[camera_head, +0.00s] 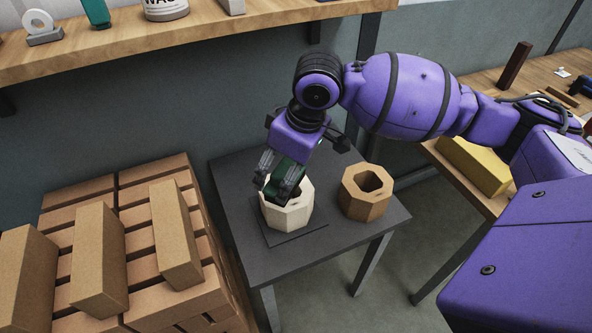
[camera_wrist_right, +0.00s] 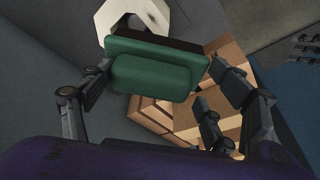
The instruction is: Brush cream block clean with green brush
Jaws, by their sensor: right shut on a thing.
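My right gripper (camera_head: 276,176) is shut on the green brush (camera_head: 289,176), which is right at the upper left of the cream block (camera_head: 296,213). The cream block is a hollow, many-sided piece standing on a thin dark plate (camera_head: 312,229). In the right wrist view the green brush (camera_wrist_right: 152,74) lies between the fingers and hides the lower part of the cream block (camera_wrist_right: 112,18). Dark specks show near the block's opening. I cannot tell whether the bristles touch it. My left gripper is not in view.
A tan hollow block (camera_head: 364,196) stands right of the cream one on the grey table (camera_head: 232,172). Stacked bricks (camera_head: 125,235) stand at left. A wooden shelf (camera_head: 230,38) with small items runs above. A yellow block (camera_head: 474,166) lies on the wooden bench at right.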

